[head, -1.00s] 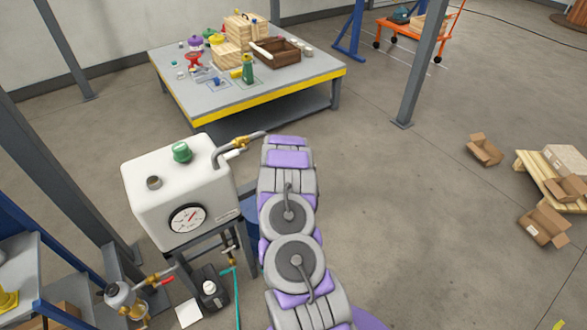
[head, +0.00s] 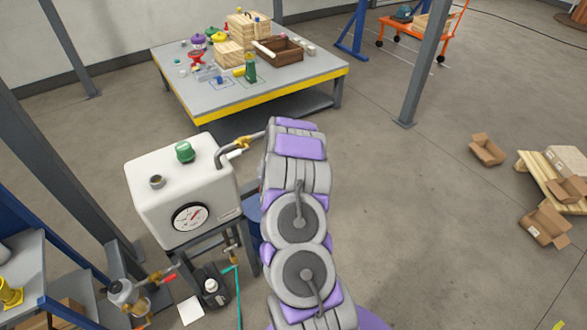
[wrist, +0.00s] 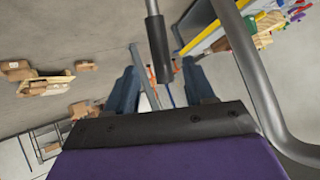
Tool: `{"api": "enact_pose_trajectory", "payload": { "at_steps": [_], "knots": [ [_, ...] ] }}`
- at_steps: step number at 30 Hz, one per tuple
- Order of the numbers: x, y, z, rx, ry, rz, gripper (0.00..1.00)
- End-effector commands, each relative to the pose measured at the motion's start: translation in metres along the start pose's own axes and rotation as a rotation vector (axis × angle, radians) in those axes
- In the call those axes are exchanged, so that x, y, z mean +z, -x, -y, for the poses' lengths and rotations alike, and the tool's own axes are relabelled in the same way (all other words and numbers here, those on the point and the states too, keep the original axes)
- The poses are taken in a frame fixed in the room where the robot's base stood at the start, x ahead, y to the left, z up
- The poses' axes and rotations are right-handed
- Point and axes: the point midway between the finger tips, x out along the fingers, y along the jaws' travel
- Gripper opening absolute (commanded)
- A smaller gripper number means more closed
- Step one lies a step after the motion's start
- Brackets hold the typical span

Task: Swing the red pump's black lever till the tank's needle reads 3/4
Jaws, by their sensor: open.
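The white tank (head: 175,205) stands left of my arm in the head view. Its round gauge (head: 190,217) has a red needle slanting up to the right; its marks are too small to read. In the wrist view, a black lever grip (wrist: 159,52) on a grey rod comes down from the top edge. My gripper (wrist: 160,76) is open, with one dark blue finger on each side of the grip's lower end. I cannot tell whether they touch. The red pump's body is not seen, and the head view does not show my gripper.
A thick grey pipe (wrist: 262,85) curves close along the right of my gripper. The tank's outlet pipe (head: 224,152) reaches toward my arm. A yellow-edged table (head: 210,107) with several objects stands behind. Floor to the right is clear up to cardboard boxes (head: 545,222).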

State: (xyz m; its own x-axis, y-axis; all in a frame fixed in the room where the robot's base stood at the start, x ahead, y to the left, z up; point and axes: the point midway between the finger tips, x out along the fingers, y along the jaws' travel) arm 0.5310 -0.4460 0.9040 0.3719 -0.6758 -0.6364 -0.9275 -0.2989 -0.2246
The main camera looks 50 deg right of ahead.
Motion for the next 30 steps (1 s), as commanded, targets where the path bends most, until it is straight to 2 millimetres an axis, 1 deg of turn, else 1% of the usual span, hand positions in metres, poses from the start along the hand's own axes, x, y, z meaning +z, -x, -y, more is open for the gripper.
{"api": "enact_pose_trajectory", "payload": {
  "at_steps": [1,3,9,12,18,30],
  "knots": [
    [-0.001,0.011,0.001,-0.001,-0.001,0.003,0.54],
    [-0.001,0.023,0.001,-0.002,-0.001,0.002,0.54],
    [-0.001,0.055,0.001,-0.002,0.000,0.002,0.54],
    [-0.002,0.066,0.001,-0.002,-0.001,0.000,0.54],
    [-0.001,0.076,0.000,0.000,0.001,0.000,0.54],
    [-0.001,0.077,0.000,0.000,0.000,0.000,0.54]
  ]
}}
